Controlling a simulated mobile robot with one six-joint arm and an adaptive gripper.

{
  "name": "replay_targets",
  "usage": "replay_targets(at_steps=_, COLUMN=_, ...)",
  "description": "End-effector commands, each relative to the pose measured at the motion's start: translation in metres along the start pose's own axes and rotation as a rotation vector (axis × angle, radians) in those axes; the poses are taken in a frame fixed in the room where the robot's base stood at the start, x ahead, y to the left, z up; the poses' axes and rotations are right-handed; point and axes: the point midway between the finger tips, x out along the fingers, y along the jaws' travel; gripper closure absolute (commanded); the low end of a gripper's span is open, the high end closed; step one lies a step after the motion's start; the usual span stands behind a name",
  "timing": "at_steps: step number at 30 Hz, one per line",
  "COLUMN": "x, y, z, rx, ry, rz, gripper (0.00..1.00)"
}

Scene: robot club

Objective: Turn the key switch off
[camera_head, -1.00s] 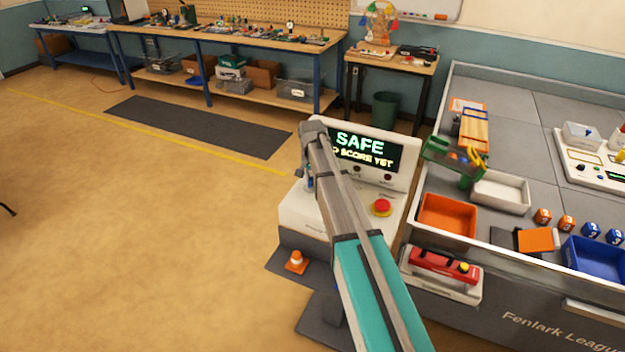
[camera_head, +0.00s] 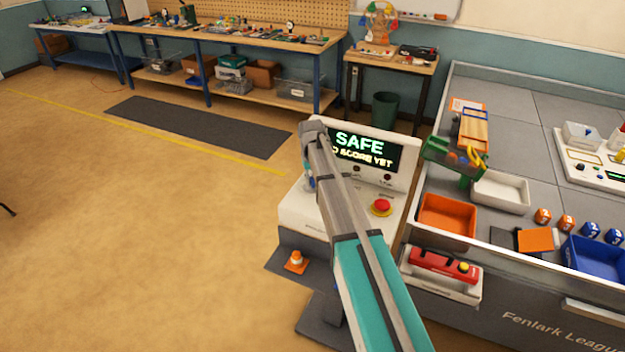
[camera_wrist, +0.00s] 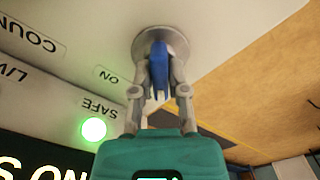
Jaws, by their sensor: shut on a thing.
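In the wrist view, the key switch has a blue key (camera_wrist: 159,68) standing in a round metal collar (camera_wrist: 161,45) on the white console panel (camera_wrist: 90,30). My gripper (camera_wrist: 160,75) has its two fingers closed on either side of the blue key. An "ON" label sits beside the collar. A green lamp (camera_wrist: 94,129) glows by the "SAFE" label. In the head view, my arm reaches over the console (camera_head: 300,210), whose screen (camera_head: 375,150) reads "SAFE". The gripper and key are mostly hidden behind my arm there.
A red stop button (camera_head: 381,207) is on the console, right of my arm. A grey field table (camera_head: 525,220) with an orange bin (camera_head: 447,215) stands to the right. A small orange cone (camera_head: 296,261) sits on a low ledge. Open floor lies to the left.

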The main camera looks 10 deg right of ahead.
Motion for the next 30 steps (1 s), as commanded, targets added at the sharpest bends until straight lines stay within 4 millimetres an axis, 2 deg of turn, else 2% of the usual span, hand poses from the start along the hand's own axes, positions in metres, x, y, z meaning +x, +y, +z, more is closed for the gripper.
replay_targets(at_steps=16, x=0.0003, y=-0.0003, z=0.0018, rx=-0.043, ry=-0.004, rz=-0.001, gripper=1.0)
replay_targets(at_steps=17, x=0.0003, y=-0.0004, z=0.0018, rx=-0.043, ry=-0.004, rz=-0.001, gripper=0.78)
replay_targets(at_steps=22, x=0.0002, y=-0.0004, z=0.0013, rx=-0.042, ry=-0.003, rz=-0.001, gripper=0.47)
replay_targets(at_steps=30, x=0.0001, y=-0.0004, z=0.0005, rx=-0.041, ry=-0.001, rz=-0.001, gripper=0.46)
